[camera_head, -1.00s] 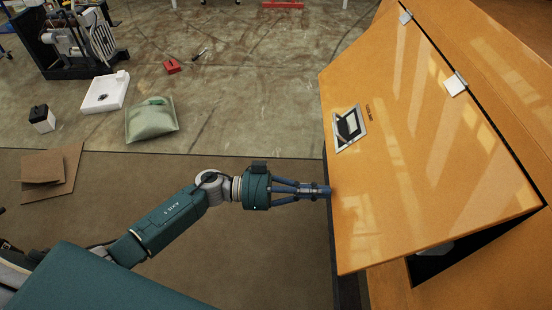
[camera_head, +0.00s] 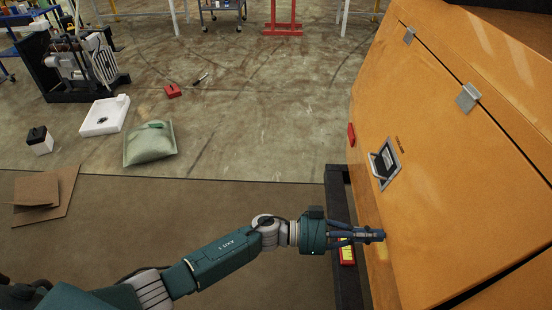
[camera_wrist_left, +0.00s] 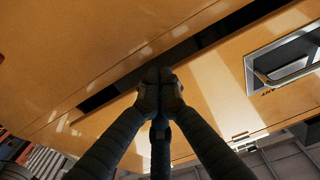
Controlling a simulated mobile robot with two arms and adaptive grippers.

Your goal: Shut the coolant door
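The coolant door (camera_head: 445,190) is a large orange panel on the orange machine at the right of the head view. It has a silver recessed handle (camera_head: 385,163). Its edge stands slightly off the machine body, with a dark gap in the left wrist view (camera_wrist_left: 190,45). The handle also shows in that view (camera_wrist_left: 285,60). My left gripper (camera_head: 378,235) reaches the door's lower left part. Its fingertips are together with nothing between them, at or against the panel (camera_wrist_left: 158,78); exact contact is hard to tell. My right gripper is out of view.
Two silver hinges, one (camera_head: 468,97) nearer, join door and body. A dark rail (camera_head: 345,285) runs along the machine's base. A green sack (camera_head: 150,147), white tray (camera_head: 104,116) and brown boards (camera_head: 45,193) lie on the floor left.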

